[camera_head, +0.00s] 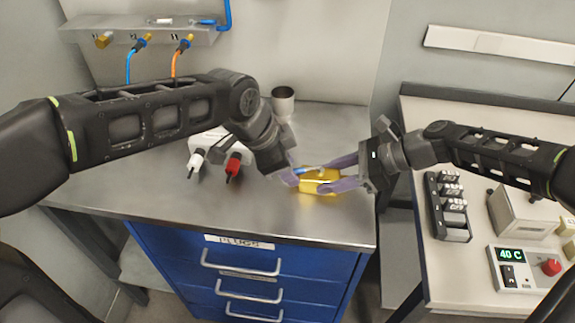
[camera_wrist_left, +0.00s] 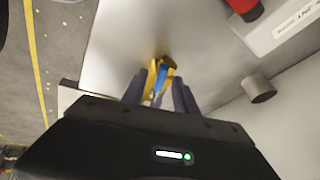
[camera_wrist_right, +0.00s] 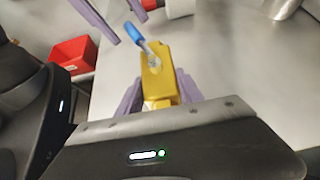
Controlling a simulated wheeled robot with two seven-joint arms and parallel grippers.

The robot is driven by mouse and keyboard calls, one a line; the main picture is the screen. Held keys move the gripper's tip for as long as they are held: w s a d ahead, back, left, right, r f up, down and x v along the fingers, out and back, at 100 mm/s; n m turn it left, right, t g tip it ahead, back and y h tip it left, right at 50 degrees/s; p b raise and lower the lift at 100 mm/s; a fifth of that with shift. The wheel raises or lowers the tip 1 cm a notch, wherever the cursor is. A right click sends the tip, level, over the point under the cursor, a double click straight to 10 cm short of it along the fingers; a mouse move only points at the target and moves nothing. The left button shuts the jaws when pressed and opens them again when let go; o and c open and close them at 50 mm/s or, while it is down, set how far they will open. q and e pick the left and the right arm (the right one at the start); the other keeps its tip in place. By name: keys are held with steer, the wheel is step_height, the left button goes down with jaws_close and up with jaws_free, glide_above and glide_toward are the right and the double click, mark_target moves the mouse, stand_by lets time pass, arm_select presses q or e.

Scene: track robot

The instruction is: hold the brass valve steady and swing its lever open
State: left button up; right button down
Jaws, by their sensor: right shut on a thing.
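The brass valve (camera_head: 322,187) lies near the front right of the steel bench top. My right gripper (camera_head: 340,176) is shut on its body, with one finger on each side, as the right wrist view also shows the valve (camera_wrist_right: 156,83). The valve's blue-handled lever (camera_wrist_right: 134,34) sticks out at an angle from the body, toward my left gripper. My left gripper (camera_wrist_right: 118,32) is close to the lever's blue end, with its fingers apart. In the left wrist view the blue handle (camera_wrist_left: 163,74) shows just beyond and between the fingertips. Whether a finger touches it is unclear.
A metal cup (camera_head: 283,104) and a white box (camera_head: 206,143) with white and red plugs stand farther back on the bench. Blue drawers (camera_head: 245,265) are below. A second bench at right holds a black rack (camera_head: 447,207) and a 40 C unit (camera_head: 520,270).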

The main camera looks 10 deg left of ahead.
arm_select(q)
steer(key=shift+c, duration=0.2)
jaws_close()
steer(key=shift+f, duration=0.1)
stand_by(1.1)
